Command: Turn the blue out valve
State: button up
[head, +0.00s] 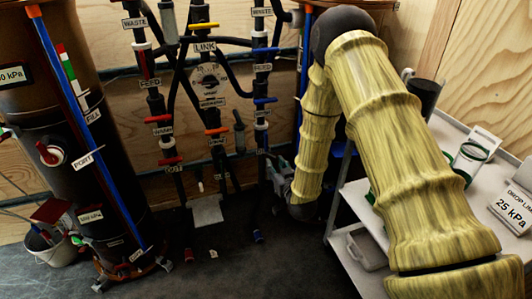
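The right-hand pipe column (261,85) carries several blue handles, including an upper one (265,50) and a middle one (265,100). A small label (263,151) low on this column is too small to read, and I cannot make out a blue out handle clearly beside it. My gripper (275,170) is low at the end of my yellow-sleeved arm, close to the lower part of this column. Its fingers are small and dark. I cannot tell whether they touch a handle or how far apart they are.
A left pipe column (154,100) has red handles; a middle one has orange handles. A large dark tank (75,140) and a white bucket (50,248) stand at left. A grey cart (452,165) stands at right, partly behind my arm.

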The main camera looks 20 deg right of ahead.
aim_at(267, 142)
jog(key=shift+t, duration=0.7)
jog(key=w, duration=0.4)
jog(key=w+r+b, duration=0.1)
jog(key=w, duration=0.4)
jog(key=w+r+b, duration=0.1)
jog(key=w, duration=0.3)
jog(key=shift+w+d+r, duration=0.1)
jog(key=shift+w+r, duration=0.05)
jog(key=shift+r, duration=0.05)
grip_shut()
